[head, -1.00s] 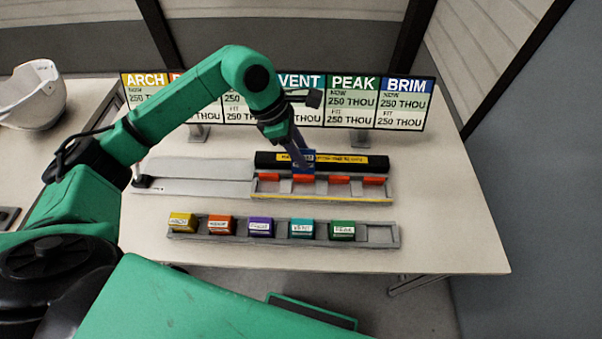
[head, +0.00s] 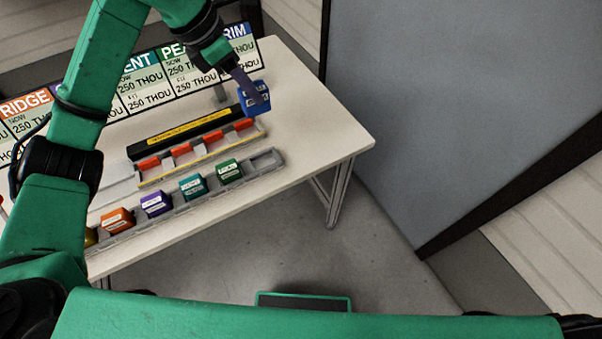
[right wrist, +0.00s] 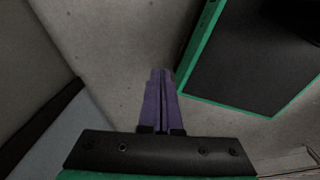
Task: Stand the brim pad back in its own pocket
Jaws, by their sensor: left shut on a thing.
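The blue brim pad (head: 255,104) is in my left gripper (head: 253,90), up beyond the right end of the pad rack (head: 218,190). The gripper is shut on it, and the pad looks clear of the rack. The rack's right-end pocket (head: 267,160) is empty. The green pad (head: 229,170), teal pad (head: 193,187), purple pad (head: 156,203) and orange pad (head: 118,220) sit in the pockets to its left. My right gripper (right wrist: 161,102) shows in the right wrist view with its fingers together and nothing between them, over the floor.
Behind the rack is a tray with several orange blocks (head: 182,149) and a black bar with a yellow label (head: 180,135). A sign board (head: 150,92) stands at the back. The table's right end (head: 315,125) is clear.

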